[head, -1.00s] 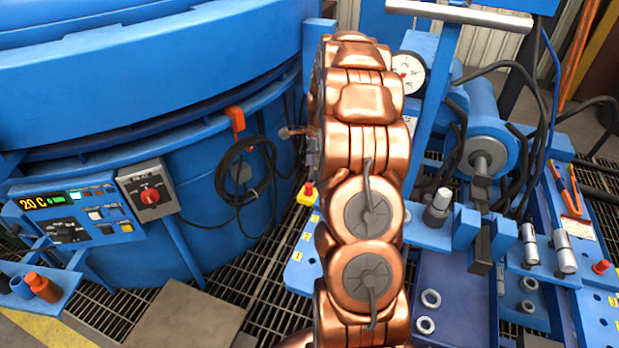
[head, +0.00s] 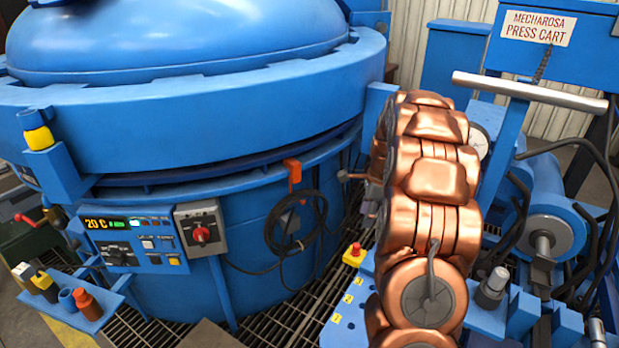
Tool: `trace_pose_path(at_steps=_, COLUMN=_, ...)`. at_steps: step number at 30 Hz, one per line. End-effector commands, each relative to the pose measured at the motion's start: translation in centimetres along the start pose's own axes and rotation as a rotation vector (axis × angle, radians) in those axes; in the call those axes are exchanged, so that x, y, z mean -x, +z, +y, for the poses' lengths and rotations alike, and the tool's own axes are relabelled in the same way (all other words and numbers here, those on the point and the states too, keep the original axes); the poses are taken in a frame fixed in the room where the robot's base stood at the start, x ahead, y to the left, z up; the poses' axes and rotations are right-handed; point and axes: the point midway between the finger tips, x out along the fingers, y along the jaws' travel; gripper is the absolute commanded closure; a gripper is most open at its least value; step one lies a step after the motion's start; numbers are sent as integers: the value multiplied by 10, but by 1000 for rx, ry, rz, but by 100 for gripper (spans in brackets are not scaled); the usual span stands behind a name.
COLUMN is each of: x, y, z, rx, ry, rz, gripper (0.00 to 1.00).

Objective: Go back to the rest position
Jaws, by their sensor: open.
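My copper-coloured arm (head: 437,190) rises through the right of the middle in the head view, folded in a tall stack of rounded links. Its upper links stand in front of the gap between the blue furnace (head: 190,110) and the press cart (head: 565,110). I cannot make out my gripper; the arm hides what lies behind it. The furnace has its domed lid (head: 180,40) down on the rim. Its control panel (head: 132,238) shows 20 C.
A small side shelf (head: 112,298) holds an orange-red bottle (head: 87,304) and other small items. A black cable coil (head: 297,225) hangs on the furnace. A yellow box with a red button (head: 354,255) sits left of my arm. Floor grating (head: 300,318) lies in front.

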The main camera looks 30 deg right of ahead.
Motion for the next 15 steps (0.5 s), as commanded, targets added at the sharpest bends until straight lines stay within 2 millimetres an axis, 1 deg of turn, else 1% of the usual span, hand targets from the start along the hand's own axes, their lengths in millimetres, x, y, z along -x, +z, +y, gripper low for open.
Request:
trace_pose_path(at_steps=5, x=0, y=1, z=1, rx=3, ry=1, rz=0, gripper=48)
trace_pose_path(at_steps=8, x=3, y=9, z=6, rx=40, ry=6, rz=1, gripper=48)
trace_pose_path(at_steps=11, x=10, y=28, z=22, rx=128, ry=21, rz=3, gripper=48)
trace_pose_path(at_steps=14, x=18, y=54, z=46, rx=266, ry=43, rz=6, gripper=48)
trace_pose_path(at_steps=15, x=21, y=65, z=58, rx=325, ry=55, rz=7, gripper=48)
